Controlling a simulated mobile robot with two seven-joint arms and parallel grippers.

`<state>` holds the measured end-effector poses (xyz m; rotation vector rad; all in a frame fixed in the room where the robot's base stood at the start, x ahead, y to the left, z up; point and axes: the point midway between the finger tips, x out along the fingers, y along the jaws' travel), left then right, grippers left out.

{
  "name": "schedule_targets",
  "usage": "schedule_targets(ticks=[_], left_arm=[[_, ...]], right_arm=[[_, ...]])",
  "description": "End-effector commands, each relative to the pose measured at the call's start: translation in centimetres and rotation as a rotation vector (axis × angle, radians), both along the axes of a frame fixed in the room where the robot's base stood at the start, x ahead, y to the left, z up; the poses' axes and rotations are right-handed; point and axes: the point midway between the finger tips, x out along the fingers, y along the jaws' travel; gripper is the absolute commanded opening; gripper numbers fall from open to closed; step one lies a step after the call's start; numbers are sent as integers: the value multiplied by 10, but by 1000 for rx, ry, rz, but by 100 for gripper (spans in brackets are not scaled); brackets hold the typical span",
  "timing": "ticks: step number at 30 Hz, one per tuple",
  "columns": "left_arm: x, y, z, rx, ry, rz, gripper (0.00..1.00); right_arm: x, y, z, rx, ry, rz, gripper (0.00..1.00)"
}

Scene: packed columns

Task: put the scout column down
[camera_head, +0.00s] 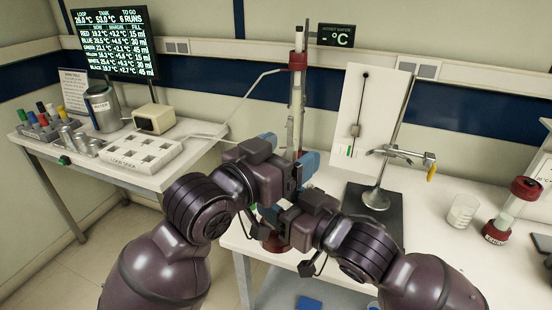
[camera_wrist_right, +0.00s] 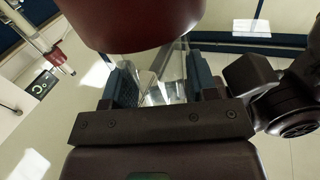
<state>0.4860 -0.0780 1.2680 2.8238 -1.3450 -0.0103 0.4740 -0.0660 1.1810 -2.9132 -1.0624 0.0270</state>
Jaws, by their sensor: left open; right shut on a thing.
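My right gripper (camera_head: 285,222) is shut on a clear glass column (camera_wrist_right: 165,82) with a broad dark red end cap (camera_wrist_right: 140,18), seen close in the right wrist view. I take this for the scout column. In the head view my arms hide most of it; a dark red end (camera_head: 272,242) shows low by the bench's front edge. I cannot tell if it touches anything below. My left gripper (camera_head: 290,152) is open, its blue fingers spread, in front of a tall thin column with a red collar (camera_head: 298,60). Whether the fingers surround that column is unclear.
A stand with a dark base (camera_head: 374,215) and clamp (camera_head: 405,154) is right of my grippers. A beaker (camera_head: 462,212) and another red-capped column (camera_head: 510,208) stand farther right. A white rack (camera_head: 142,152) sits on the left bench. The white bench between stand and beaker looks clear.

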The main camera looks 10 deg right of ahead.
Motion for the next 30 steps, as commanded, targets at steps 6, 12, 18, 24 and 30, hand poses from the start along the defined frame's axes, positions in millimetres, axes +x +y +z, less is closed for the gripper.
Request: schedule_targets(ticks=[6,12,18,24,30], left_arm=[[1,-2,0,0,0,-1,83],[1,-2,0,-1,0,-2,63],[1,-2,0,0,0,-2,32],[0,-3,1,-3,-3,-5,12],[0,-3,1,-4,-1,-5,12]], right_arm=[[-2,2,1,2,-4,6,12],[-3,3,1,1,-5,9,12],[-3,4,2,3,-5,12,12],[-4,4,2,3,-5,13,62],[-3,4,1,5,-3,12,83]])
